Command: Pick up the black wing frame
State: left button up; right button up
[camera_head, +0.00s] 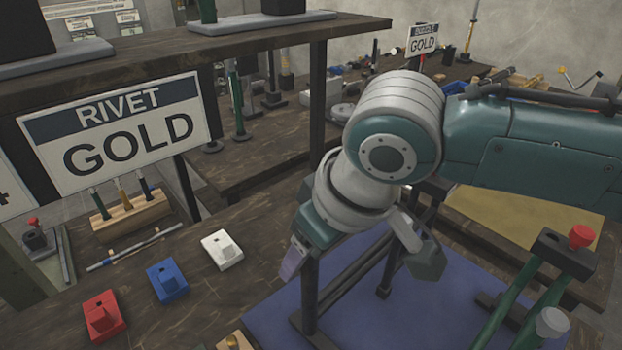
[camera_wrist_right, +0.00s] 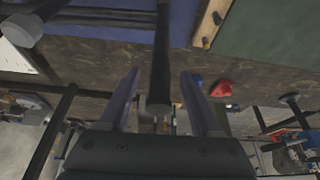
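The black wing frame (camera_head: 350,285), made of dark bars and upright posts, stands on a blue mat (camera_head: 265,318) in the head view. My right gripper (camera_head: 345,262) reaches down over it from the right, and the wrist and hand hide part of the frame. In the right wrist view my right gripper (camera_wrist_right: 160,78) is open, with one finger on each side of a dark bar (camera_wrist_right: 161,50). Gaps show between the bar and both fingers. My left gripper is not in view.
Red (camera_head: 103,316), blue (camera_head: 167,281) and white (camera_head: 222,250) blocks sit left on the bench. A green frame with a red knob (camera_head: 582,236) stands at right. A "RIVET GOLD" sign (camera_head: 115,130) hangs from the shelf. A wooden rack (camera_head: 132,213) stands behind the blocks.

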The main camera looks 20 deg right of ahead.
grip_shut()
dwell(0.3)
jog(key=shift+r, duration=0.1)
dwell(0.9)
